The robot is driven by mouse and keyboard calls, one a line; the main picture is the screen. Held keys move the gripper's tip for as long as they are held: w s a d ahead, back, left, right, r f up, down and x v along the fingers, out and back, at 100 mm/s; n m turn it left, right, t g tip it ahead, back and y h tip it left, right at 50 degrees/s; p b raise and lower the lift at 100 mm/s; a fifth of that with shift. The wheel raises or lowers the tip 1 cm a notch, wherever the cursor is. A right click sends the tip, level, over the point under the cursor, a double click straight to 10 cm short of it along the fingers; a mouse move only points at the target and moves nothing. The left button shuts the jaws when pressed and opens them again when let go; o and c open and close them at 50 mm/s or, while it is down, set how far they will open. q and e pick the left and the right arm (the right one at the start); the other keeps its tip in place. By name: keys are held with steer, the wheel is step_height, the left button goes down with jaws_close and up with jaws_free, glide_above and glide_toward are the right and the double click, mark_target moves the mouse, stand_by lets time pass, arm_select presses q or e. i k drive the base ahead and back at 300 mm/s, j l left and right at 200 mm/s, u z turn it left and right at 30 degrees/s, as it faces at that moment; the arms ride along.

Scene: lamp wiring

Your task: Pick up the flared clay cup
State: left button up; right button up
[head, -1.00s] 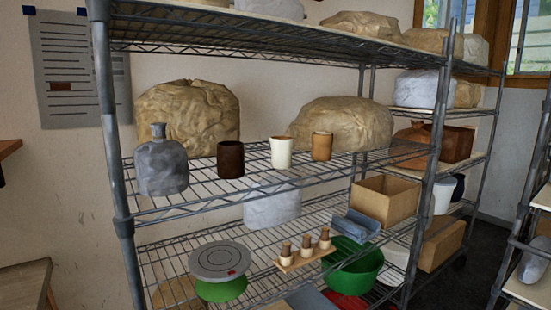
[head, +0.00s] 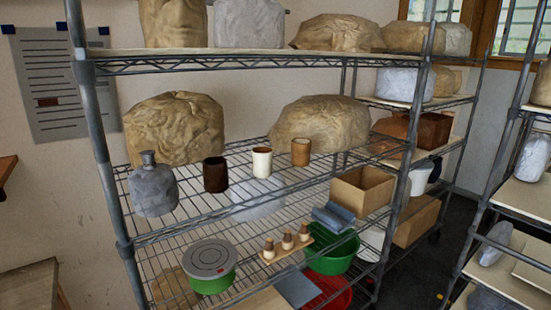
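Three cups stand upright in a row on the middle wire shelf (head: 200,222): a dark brown cup (head: 216,174), a cream-white cup (head: 262,162) and a tan-brown cup (head: 300,152). They stand apart from one another. All three look nearly straight-sided at this size, so I cannot tell which is the flared clay cup. Neither of my grippers is in view.
A grey bottle (head: 153,186) stands left of the cups. Large wrapped clay lumps (head: 175,127) (head: 320,124) sit behind them. A grey post (head: 95,140) stands at the rack's front left. The upper shelf (head: 230,62) overhangs. A cardboard box (head: 362,190) is lower right.

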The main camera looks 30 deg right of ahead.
mark_target(263, 156)
steer(key=i+l+z, duration=0.1)
steer(key=z, duration=0.3)
steer(key=i+l+z, duration=0.15)
steer(key=z, duration=0.2)
steer(key=i+l+z, duration=0.1)
steer(key=z, duration=0.3)
steer(key=i+z, duration=0.15)
steer(key=z, duration=0.2)
